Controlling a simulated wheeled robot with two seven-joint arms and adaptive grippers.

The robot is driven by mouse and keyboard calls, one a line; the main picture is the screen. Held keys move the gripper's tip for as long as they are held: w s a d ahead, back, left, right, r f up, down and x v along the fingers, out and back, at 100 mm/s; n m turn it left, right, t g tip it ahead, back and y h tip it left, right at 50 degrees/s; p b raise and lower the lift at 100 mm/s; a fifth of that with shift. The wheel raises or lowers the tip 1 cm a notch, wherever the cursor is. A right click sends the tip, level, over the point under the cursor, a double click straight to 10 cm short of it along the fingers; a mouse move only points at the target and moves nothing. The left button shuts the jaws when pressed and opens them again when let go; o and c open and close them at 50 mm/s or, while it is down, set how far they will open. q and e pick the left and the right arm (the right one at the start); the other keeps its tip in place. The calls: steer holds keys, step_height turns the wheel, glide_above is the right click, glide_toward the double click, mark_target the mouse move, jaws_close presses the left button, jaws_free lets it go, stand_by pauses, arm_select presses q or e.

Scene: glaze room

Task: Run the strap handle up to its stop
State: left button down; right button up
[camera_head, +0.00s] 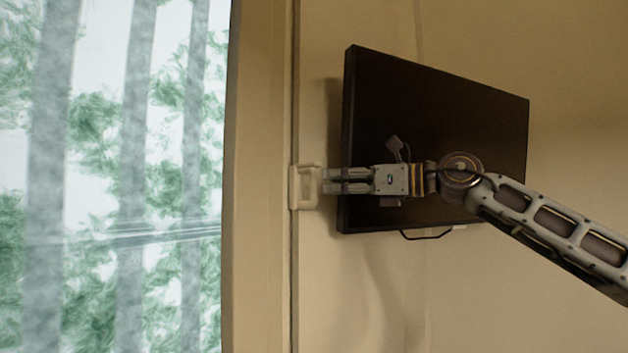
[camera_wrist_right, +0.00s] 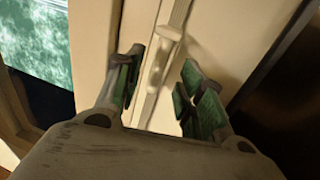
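The strap handle (camera_head: 294,187) is a small cream loop on a narrow vertical track beside the window. My right gripper (camera_head: 330,181) comes in from the right, its fingertips at the handle's right side. In the right wrist view the handle (camera_wrist_right: 158,66) shows beyond and between the green-padded fingers of the right gripper (camera_wrist_right: 160,90). The fingers are spread, with a gap on each side of the handle, so it is not gripped. My left gripper is in neither view.
A dark flat panel (camera_head: 440,125) on the wall stands right behind my right gripper and wrist, with a thin cable loop (camera_head: 428,236) below it. A window with a view of trees (camera_head: 110,180) fills the left. The wall along the track (camera_head: 295,290) is clear above and below the handle.

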mark_target(314, 178)
steer(key=shift+p+x, duration=0.7)
steer(key=shift+x, duration=2.25)
jaws_close()
